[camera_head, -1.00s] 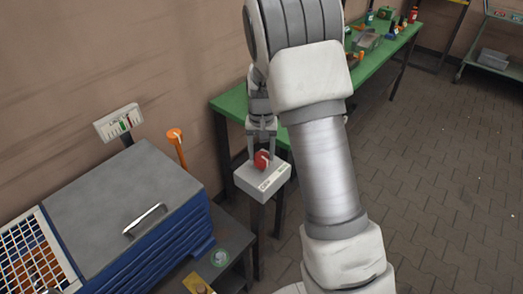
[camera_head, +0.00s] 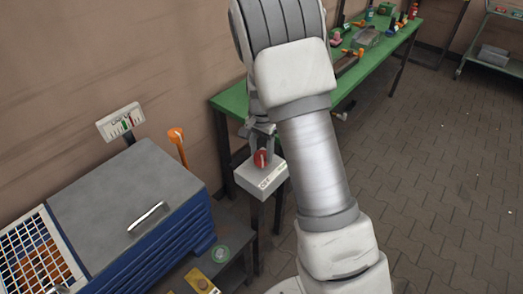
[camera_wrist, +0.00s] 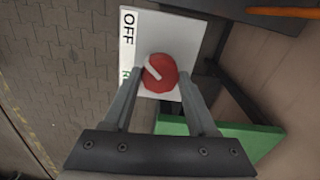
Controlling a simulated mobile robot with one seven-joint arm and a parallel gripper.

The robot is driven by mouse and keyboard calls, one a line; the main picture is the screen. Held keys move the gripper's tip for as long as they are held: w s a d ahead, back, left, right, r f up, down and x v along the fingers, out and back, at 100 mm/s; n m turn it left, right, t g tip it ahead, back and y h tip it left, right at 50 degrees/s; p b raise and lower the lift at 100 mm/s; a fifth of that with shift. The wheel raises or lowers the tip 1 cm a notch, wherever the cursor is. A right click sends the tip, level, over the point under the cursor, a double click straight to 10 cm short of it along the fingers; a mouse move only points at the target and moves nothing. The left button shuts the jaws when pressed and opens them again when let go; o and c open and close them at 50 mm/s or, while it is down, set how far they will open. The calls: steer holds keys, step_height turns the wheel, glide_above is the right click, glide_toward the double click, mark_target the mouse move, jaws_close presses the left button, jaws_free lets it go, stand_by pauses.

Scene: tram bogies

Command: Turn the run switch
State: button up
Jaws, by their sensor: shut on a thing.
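The run switch is a red round knob (camera_head: 261,158) on top of a light grey box (camera_head: 262,179) on a post. In the wrist view the red knob (camera_wrist: 158,73) has a white pointer line that slants toward the upper left, toward the OFF end of the label (camera_wrist: 128,38). The other label word is mostly hidden by a finger. My gripper (camera_head: 262,150) is over the box from above, its two fingers on either side of the knob and shut on it. It also shows in the wrist view (camera_wrist: 157,88).
A blue cabinet with a grey top (camera_head: 130,190) and handle stands left of the switch. An orange-topped post (camera_head: 176,137) and a small sign (camera_head: 120,122) stand behind it. A green workbench (camera_head: 232,104) with several items runs along the wall.

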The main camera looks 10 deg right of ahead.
mark_target(262, 155)
stand_by(0.3)
steer(key=o, duration=1.4)
steer(key=shift+c, duration=0.2)
step_height(262, 155, up, 18)
steer(key=p, duration=0.1)
steer(key=shift+f, duration=0.25)
